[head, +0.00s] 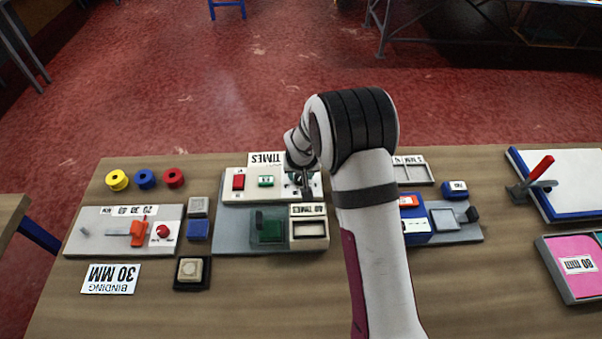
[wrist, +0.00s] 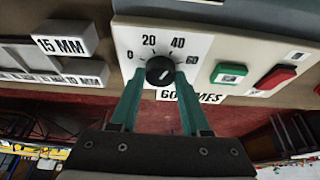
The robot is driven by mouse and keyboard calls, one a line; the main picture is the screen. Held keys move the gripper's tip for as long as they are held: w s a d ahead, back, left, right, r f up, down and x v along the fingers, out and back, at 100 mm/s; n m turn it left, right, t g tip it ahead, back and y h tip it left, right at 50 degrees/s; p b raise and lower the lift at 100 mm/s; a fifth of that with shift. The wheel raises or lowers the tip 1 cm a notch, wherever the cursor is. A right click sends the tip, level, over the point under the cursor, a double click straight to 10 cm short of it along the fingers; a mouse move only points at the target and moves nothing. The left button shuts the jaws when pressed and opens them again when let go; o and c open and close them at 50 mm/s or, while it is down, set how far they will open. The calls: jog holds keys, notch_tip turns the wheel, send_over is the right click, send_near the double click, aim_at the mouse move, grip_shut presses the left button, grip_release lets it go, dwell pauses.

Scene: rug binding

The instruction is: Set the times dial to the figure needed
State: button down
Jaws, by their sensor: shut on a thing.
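The times dial is a round black knob (wrist: 160,70) on a white square plate (wrist: 190,42) with a scale reading 0, 20, 40 and a tilted figure near the right edge, apparently 60. A pale mark shows on the knob, but its exact reading is hard to tell. My gripper (wrist: 160,77) has its two teal fingers on either side of the knob, shut on it. A white card (wrist: 212,98) below reads 60 and the end of TIMES, partly hidden by a finger. In the head view, my gripper (head: 304,188) is at the panel's right end, hiding most of the dial.
A green button (wrist: 229,73) and a red switch (wrist: 275,78) sit beside the dial on the same panel. A 15 MM block (wrist: 63,40) stands on the other side. In the head view, coloured spools (head: 145,179) and a BINDING 30 MM card (head: 111,279) lie left.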

jog(key=m+h, duration=0.1)
jog(key=m, duration=0.3)
jog(key=shift+a+m+h, duration=0.15)
jog(key=shift+m+h, duration=0.25)
jog(key=shift+w+m+g+h, duration=0.1)
jog(key=shift+m+g+h, duration=0.5)
jog(key=shift+m, duration=1.4)
jog(key=shift+c, duration=1.9)
grip_release()
jog(key=shift+a+r, duration=0.1)
